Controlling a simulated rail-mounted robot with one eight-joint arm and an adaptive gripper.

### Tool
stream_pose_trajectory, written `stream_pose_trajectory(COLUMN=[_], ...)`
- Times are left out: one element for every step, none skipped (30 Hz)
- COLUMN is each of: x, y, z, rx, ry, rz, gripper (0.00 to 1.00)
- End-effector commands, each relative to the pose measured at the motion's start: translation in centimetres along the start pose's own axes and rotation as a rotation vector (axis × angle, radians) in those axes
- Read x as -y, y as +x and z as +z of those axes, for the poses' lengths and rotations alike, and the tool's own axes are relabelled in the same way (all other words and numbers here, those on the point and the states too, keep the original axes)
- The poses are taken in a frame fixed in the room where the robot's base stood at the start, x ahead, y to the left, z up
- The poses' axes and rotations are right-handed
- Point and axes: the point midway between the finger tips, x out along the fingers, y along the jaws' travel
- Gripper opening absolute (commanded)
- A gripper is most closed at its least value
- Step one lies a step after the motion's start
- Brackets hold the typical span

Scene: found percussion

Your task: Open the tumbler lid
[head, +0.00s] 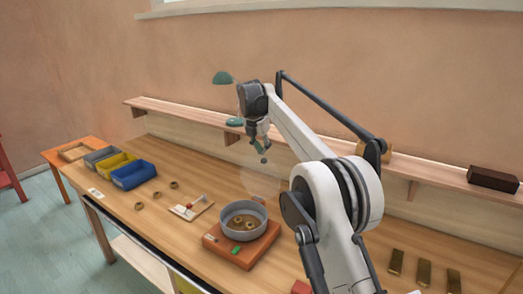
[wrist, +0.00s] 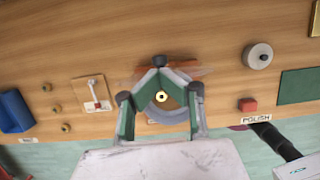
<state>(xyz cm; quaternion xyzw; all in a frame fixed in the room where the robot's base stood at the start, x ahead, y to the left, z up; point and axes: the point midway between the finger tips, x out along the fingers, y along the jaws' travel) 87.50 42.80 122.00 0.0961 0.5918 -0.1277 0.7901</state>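The tumbler is a grey round bowl (head: 243,208) with brass rings inside, set on an orange base (head: 217,241) that has a small green mark. A faint see-through disc (head: 262,181), which looks like the lid, stands raised at the bowl's back right edge. My gripper (head: 263,152) hangs in the air above and behind the bowl, apart from it. In the wrist view my gripper (wrist: 160,85) has its green-padded fingers spread and nothing between them. The bowl (wrist: 153,107) shows beyond the fingers with a brass ring in it; the fingers hide much of its rim and base.
Left of the tumbler lie a white board (head: 191,207) with a red-tipped lever and several loose brass rings. Blue (head: 134,174), yellow and grey bins stand farther left. A wooden shelf (head: 190,112) runs behind. Brass bars (head: 424,272) lie at right; a grey knobbed disc (wrist: 258,56) shows in the wrist view.

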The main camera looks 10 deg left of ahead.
Motion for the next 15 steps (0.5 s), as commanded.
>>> stream_pose_trajectory(x=[0.0,0.0,0.0,0.0,0.0,0.0,0.0,0.0,0.1,0.1,0.1,0.1,0.2,0.2,0.2], y=[0.1,0.1,0.0,-0.1,-0.2,-0.4,-0.6,-0.8,-1.2,-1.6,-1.9,-2.4,-2.8,-3.3,-3.9], z=[-0.1,-0.1,0.0,0.0,0.0,0.1,0.1,0.2,0.3,0.3,0.4,0.6,0.7,0.8,0.9], rx=[-0.001,-0.001,-0.001,-0.001,-0.001,-0.001,-0.001,-0.001,-0.001,-0.001,-0.001,0.0,0.0,0.0,0.0], ry=[0.0,0.0,0.0,0.0,0.0,0.0,0.001,0.001,0.001,0.001,0.001,0.002,0.002,0.002,0.003], rz=[-0.001,-0.001,-0.001,-0.001,-0.001,0.0,0.0,0.0,0.0,0.0,0.0,-0.001,-0.001,-0.001,-0.001], gripper=[0.0,0.0,0.0,0.0,0.0,0.0,0.0,0.0,0.0,0.0,0.0,0.0,0.0,0.0,0.0])
